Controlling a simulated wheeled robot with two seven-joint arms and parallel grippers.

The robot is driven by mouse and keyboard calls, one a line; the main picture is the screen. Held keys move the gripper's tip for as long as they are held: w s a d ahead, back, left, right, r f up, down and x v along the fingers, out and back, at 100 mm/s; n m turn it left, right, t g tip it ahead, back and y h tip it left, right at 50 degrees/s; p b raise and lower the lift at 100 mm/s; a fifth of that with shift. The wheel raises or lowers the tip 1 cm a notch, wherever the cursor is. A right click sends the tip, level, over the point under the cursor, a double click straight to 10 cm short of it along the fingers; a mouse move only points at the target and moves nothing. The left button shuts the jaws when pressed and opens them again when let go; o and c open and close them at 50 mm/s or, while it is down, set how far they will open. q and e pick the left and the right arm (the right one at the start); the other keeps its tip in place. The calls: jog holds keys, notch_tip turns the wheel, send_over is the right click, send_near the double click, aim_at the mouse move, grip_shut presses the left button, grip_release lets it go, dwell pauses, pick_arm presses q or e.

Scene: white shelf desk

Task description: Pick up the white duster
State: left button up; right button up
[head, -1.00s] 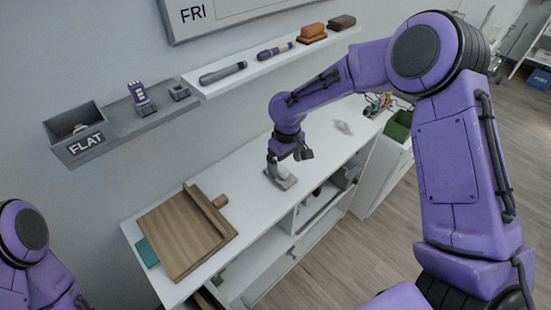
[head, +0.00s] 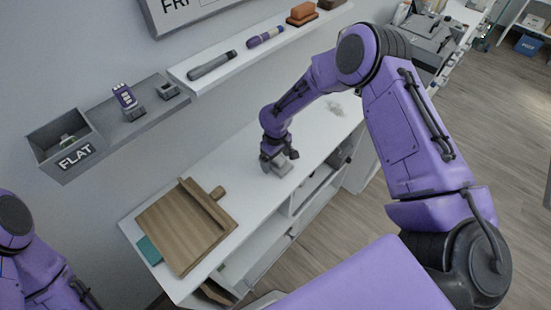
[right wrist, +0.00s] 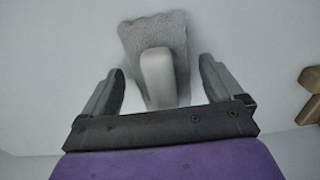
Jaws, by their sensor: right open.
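The white duster (right wrist: 158,72) has a pale block handle on a grey, ragged-edged pad and lies on the white desk. In the head view it shows partly (head: 283,168) beneath my right gripper (head: 272,158). In the right wrist view my right gripper (right wrist: 163,66) is open, with one finger on each side of the handle and a gap on both sides. Its height above the pad is hard to tell. My left arm shows at the lower left of the head view, but its gripper is out of frame.
A wooden board (head: 185,232) lies left on the desk (head: 245,150). Its wooden part (right wrist: 310,97) shows at the wrist view's right edge. A wall shelf (head: 232,66) holds a dark marker (head: 212,65), a purple one (head: 265,37) and an orange-brown block (head: 302,14). A grey bin (head: 62,140) hangs left.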

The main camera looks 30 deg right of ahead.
jog(key=shift+a, duration=0.1)
jog(key=c, duration=1.1)
jog(key=shift+r, duration=0.1)
jog(key=shift+c, duration=0.2)
jog(key=shift+r, duration=0.25)
notch_tip(320, 180, up, 3)
jog(key=shift+f+b, duration=0.15)
jog(key=shift+b, duration=0.35)
jog(key=s+a+r+b, duration=0.1)
jog(key=s+r, duration=0.4)
jog(key=s, duration=0.2)
jog(key=s+r+b, duration=0.2)
jog(key=s+r, duration=0.2)
jog(key=s, duration=0.3)
jog(key=shift+a+r, duration=0.35)
jog(key=shift+a, duration=0.05)
